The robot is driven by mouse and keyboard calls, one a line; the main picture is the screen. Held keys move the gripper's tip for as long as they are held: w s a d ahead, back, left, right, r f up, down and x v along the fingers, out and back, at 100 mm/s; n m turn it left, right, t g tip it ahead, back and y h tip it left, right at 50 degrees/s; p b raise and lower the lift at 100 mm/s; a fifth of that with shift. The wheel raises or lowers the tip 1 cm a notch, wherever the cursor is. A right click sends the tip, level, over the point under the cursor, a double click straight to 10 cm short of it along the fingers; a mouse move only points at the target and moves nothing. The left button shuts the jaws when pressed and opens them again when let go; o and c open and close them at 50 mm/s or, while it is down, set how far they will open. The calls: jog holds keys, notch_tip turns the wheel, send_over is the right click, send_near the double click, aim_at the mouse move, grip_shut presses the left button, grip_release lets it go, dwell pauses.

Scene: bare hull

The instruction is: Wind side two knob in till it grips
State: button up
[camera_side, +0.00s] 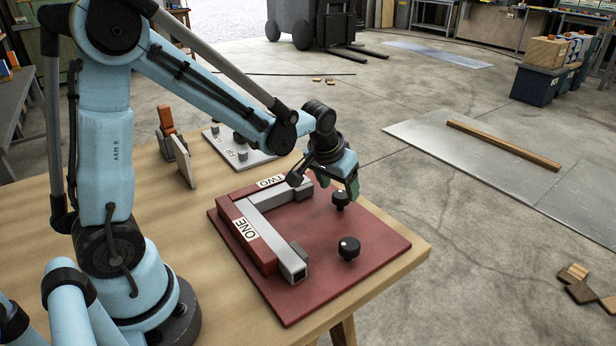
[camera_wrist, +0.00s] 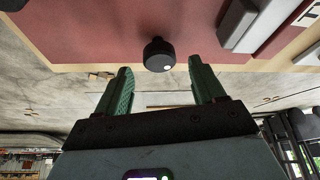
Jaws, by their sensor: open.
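A dark red board (camera_side: 330,285) on the table carries red blocks labelled ONE (camera_side: 250,231) and TWO (camera_side: 270,182), with a grey L-shaped bar (camera_side: 262,225) against them. A black knob (camera_side: 340,199) stands on the side two half, just below my gripper (camera_side: 342,182). A second black knob (camera_side: 349,248) with a white dot stands nearer the front, opposite side one. In the wrist view my gripper (camera_wrist: 160,70) is open, its green fingers spread and empty. A black knob (camera_wrist: 158,54) with a white dot lies ahead, between the finger lines, apart from both.
A light grey plate (camera_side: 232,158) with small cylinders lies behind the red board. An orange and grey upright piece (camera_side: 175,145) stands on the wooden table (camera_side: 165,225). The table's right edge is close to the board.

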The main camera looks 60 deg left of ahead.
jog(key=shift+x, duration=1.3)
jog(key=shift+c, duration=0.2)
jog(key=c, duration=1)
jog(key=shift+m+h, duration=0.5)
jog(key=shift+m, duration=0.8)
jog(key=o, duration=1)
jog(key=shift+o, duration=0.2)
jog(key=v, duration=1.2)
jog(key=shift+s, duration=0.15)
